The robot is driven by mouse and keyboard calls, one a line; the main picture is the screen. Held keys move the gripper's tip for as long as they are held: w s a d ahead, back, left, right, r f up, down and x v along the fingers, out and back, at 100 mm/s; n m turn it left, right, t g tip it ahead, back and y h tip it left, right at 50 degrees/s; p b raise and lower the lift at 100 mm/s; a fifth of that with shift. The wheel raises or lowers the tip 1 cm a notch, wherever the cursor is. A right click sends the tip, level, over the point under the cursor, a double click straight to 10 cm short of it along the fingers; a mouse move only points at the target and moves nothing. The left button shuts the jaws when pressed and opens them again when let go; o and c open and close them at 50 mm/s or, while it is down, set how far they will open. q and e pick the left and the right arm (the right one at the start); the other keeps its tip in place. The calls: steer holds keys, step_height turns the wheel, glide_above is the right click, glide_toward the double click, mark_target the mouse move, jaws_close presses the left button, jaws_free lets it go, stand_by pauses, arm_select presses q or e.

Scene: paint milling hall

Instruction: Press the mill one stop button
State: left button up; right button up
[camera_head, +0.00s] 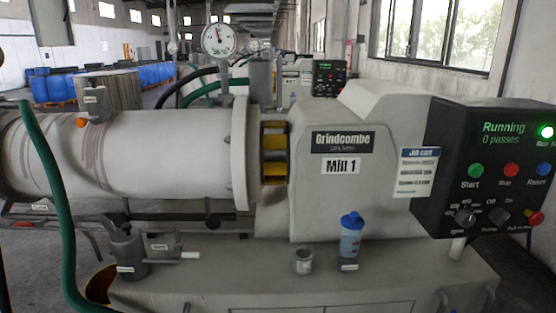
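The mill labelled "Mill 1" (341,167) fills the middle of the head view, with a pale horizontal cylinder on the left and a grey housing on the right. Its black control panel (458,142) is at the right. The red stop button (511,169) sits between the green start button (475,170) and the blue reset button (543,168). The panel display (503,133) reads "Running" and "0 passes", and a green lamp (546,132) is lit. Neither of my grippers shows in the view.
A blue-capped bottle (351,238) and a small grey cup (303,262) stand on the mill's base ledge. A green hose (50,190) hangs at the left. Another panel (329,77) stands behind.

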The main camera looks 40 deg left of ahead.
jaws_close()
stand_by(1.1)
